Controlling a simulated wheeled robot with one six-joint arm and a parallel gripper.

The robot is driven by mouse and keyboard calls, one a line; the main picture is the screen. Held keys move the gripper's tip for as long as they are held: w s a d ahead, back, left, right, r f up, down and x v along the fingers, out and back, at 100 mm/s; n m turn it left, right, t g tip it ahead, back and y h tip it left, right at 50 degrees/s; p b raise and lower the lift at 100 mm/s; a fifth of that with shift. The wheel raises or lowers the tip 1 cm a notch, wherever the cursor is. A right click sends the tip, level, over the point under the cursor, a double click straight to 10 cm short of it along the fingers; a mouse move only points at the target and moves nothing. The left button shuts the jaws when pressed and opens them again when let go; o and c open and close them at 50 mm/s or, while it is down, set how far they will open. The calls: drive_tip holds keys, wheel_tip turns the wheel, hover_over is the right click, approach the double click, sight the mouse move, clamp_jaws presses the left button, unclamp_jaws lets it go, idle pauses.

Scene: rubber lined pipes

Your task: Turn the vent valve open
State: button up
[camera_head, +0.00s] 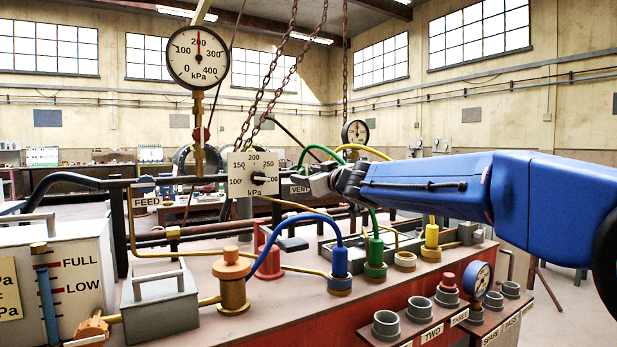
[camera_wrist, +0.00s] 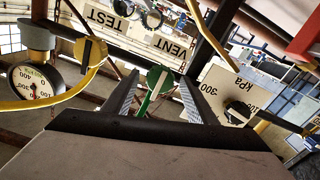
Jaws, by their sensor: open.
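The vent valve (camera_wrist: 159,80) shows in the wrist view as a round green knob with a pale bar across it. A green pipe runs from it toward the bottom of that view. The VENT label (camera_wrist: 170,47) is just above the knob, upside down. My gripper (camera_wrist: 159,76) is open, with one finger on each side of the green knob; I cannot tell whether either finger touches it. In the head view my gripper (camera_head: 322,184) is at the panel beside the VENT label (camera_head: 299,190), and the valve itself is hidden there.
In the wrist view, a yellow valve (camera_wrist: 92,52) with a TEST label (camera_wrist: 106,18) is left, and a kPa dial plate (camera_wrist: 222,90) is close on the right. In the head view, chains (camera_head: 270,80) hang near the dial plate (camera_head: 253,174), and hoses (camera_head: 268,250) arch over the bench.

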drive_tip(key=c, duration=1.1)
drive_tip(key=shift+o, duration=0.2)
drive_tip(key=shift+n, duration=0.3)
drive_tip(key=n, duration=0.3)
drive_tip(key=shift+n, duration=0.3)
drive_tip(key=n, duration=0.4)
drive_tip(key=shift+f+n, duration=0.1)
drive_tip(key=shift+n, duration=0.2)
drive_tip(key=shift+f+n, duration=0.15)
drive_tip(key=shift+n, duration=4.35)
